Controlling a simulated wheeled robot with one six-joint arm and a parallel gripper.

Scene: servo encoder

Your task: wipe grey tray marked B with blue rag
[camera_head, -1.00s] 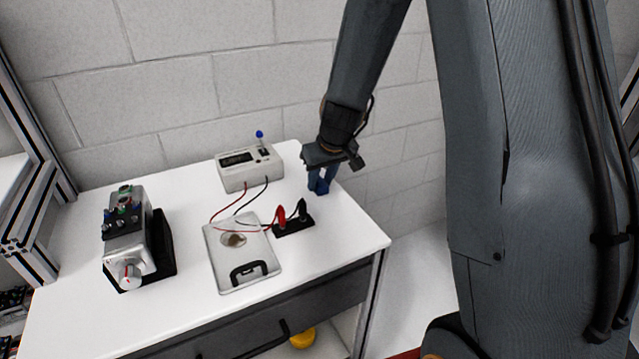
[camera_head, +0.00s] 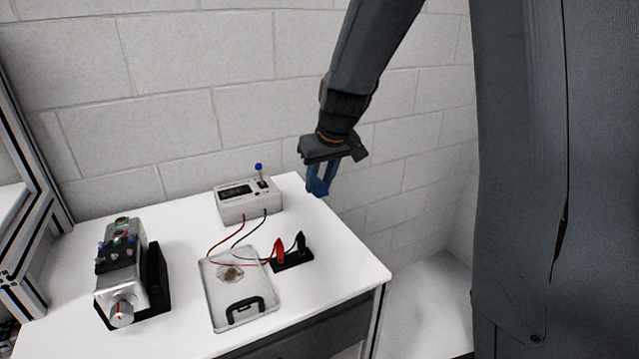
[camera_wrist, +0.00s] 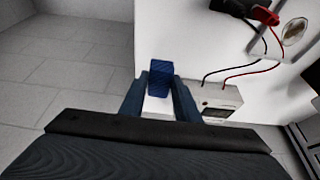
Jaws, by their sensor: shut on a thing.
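The blue rag (camera_head: 319,187) is a small blue piece between the fingertips of my gripper (camera_head: 321,180). In the wrist view the rag (camera_wrist: 159,76) sits between the two fingers of my gripper (camera_wrist: 158,82), which is shut on it. The rag is held up at the table's back right corner. A grey tray (camera_head: 215,303) lies flat on the table, left of and nearer than my gripper. It has a brown stain (camera_head: 230,273) and a black handle-shaped piece (camera_head: 245,308). I cannot read a letter B on it.
A beige meter box (camera_head: 249,202) stands behind the tray, with red and black leads to a black block (camera_head: 292,262) beside the tray. A silver motor unit (camera_head: 122,275) stands on the left. The table's right front (camera_head: 345,275) is clear. A brick wall is behind.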

